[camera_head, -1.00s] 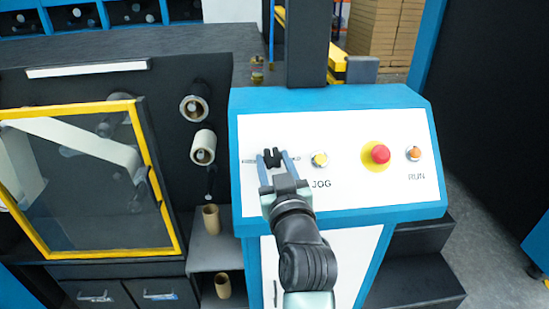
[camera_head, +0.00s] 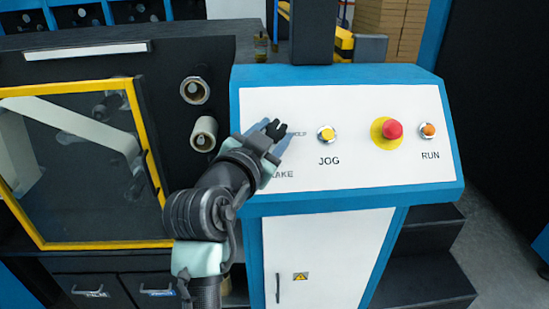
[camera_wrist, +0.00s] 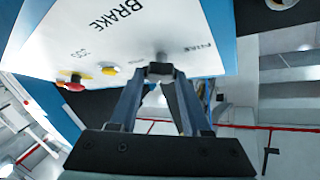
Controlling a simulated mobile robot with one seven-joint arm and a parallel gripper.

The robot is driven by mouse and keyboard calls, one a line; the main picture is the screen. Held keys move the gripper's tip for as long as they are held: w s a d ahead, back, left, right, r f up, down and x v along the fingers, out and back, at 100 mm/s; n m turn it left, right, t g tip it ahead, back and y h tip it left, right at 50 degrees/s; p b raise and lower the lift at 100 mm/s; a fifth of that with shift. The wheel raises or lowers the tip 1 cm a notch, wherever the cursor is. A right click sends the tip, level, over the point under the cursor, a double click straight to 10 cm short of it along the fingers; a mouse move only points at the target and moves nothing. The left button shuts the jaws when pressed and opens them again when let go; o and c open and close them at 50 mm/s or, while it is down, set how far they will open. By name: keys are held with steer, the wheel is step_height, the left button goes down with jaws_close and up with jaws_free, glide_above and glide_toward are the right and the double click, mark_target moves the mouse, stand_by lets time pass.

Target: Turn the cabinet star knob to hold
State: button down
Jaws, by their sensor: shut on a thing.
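The black star knob (camera_head: 273,128) is at the left of the white control panel (camera_head: 350,178) on the blue cabinet. My gripper (camera_head: 270,137) reaches it from the lower left and is shut on it, with fingers on both sides. In the wrist view the fingers close in on the dark knob (camera_wrist: 158,70) at the panel face. Small lettering shows right of the knob, too blurred to read surely. The word BRAKE is below, partly hidden by my gripper. The fingers hide part of the knob and its left side.
Right of the knob are a yellow JOG button (camera_head: 326,134), a red mushroom button (camera_head: 391,130) and an orange RUN button (camera_head: 428,130). Two rolls (camera_head: 203,134) and a yellow-framed window (camera_head: 152,150) are at the left, close to my arm. Dark steps (camera_head: 430,255) are at the right.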

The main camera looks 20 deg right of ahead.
steer(key=m+g+b, duration=0.1)
steer(key=m+g+h+b, duration=0.1)
steer(key=m, duration=0.1)
steer(key=shift+w+a+f+m+g, duration=0.1)
steer(key=shift+w+a+m+g, duration=0.05)
steer(key=shift+m+g, duration=0.15)
steer(key=m+g, duration=0.1)
steer(key=m+g+b, duration=0.1)
steer(key=m, duration=0.1)
steer(key=shift+w+r, duration=0.1)
steer(key=shift+r, duration=0.2)
steer(key=m+g+p, duration=0.1)
steer(key=m, duration=0.1)
steer(key=m+g+p, duration=0.1)
steer(key=m+g, duration=0.1)
steer(key=shift+w+r, duration=0.1)
steer(key=shift+r, duration=0.1)
steer(key=shift+m+g+y+p, duration=0.3)
steer(key=shift+m+g+p, duration=0.1)
steer(key=shift+m+g, duration=0.15)
steer(key=shift+f+m, duration=0.1)
steer(key=shift+m, duration=0.15)
steer(key=shift+c, duration=1.8)
jaws_free()
steer(key=shift+w, duration=0.1)
